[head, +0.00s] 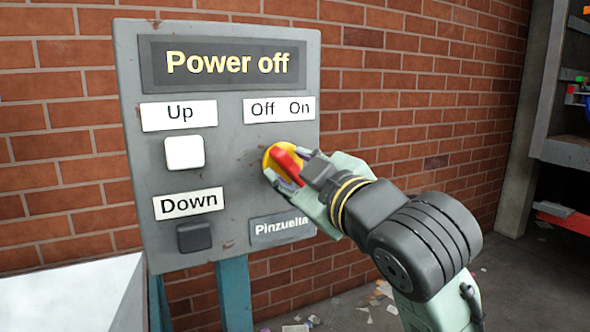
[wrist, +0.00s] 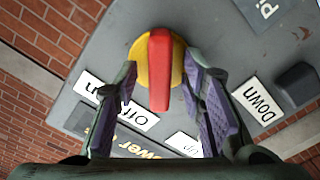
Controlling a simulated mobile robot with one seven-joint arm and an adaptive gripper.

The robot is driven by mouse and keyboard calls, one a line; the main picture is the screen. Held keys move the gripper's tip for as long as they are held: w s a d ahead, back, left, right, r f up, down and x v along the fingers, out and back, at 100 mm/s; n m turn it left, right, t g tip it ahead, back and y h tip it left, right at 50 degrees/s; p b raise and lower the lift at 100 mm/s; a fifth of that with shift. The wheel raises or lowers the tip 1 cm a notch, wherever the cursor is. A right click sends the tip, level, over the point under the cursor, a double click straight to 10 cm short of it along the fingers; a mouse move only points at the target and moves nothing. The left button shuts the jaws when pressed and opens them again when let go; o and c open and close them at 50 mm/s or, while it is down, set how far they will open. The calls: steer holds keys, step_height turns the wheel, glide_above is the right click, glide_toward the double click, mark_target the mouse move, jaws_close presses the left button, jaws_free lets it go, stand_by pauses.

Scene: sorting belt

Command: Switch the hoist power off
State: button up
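The grey hoist control panel (head: 225,195) stands in front of a brick wall. Its display (head: 228,63) reads "Power off". The red switch handle (head: 286,160) sits on a yellow disc (head: 267,158) below the "Off On" label (head: 279,109); in the head view it slants with its upper end to the left. In the wrist view, my gripper (wrist: 160,75) is open, with one finger on each side of the red handle (wrist: 160,70). Gaps show between fingers and handle. My gripper (head: 289,168) hides part of the disc in the head view.
A white "Up" button (head: 184,152) and a dark "Down" button (head: 194,237) are on the panel's left side. A pale box-like surface (head: 75,295) is at lower left. Shelving (head: 567,150) stands at right. Litter lies on the floor.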

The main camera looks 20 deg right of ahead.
steer(key=s+d, duration=0.2)
steer(key=s, duration=0.9)
steer(key=shift+s+d, duration=0.15)
steer(key=shift+s, duration=0.25)
